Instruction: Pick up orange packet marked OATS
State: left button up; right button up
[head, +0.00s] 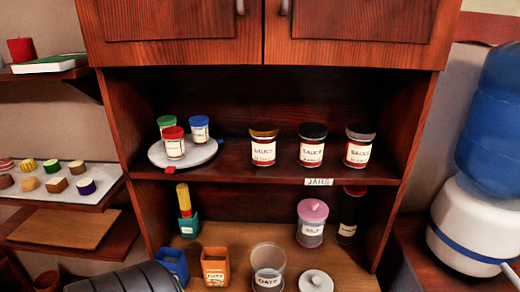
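An orange packet (215,267) with a white label stands upright at the front of the lower shelf, in the head view. Its small label lettering is hard to read for certain. A blue packet (173,264) stands just left of it. A clear jar (268,268) with a label that seems to read OATS stands just right of it.
A white lid (316,281) lies right of the clear jar. A pink-lidded jar (311,222) and a dark bottle (349,213) stand behind. A green container (188,224) is behind left. The upper shelf (235,172) hangs over them, holding several jars. A water dispenser (480,225) is at right.

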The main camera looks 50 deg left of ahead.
aim_at(216, 268)
jog(key=u, duration=2.05)
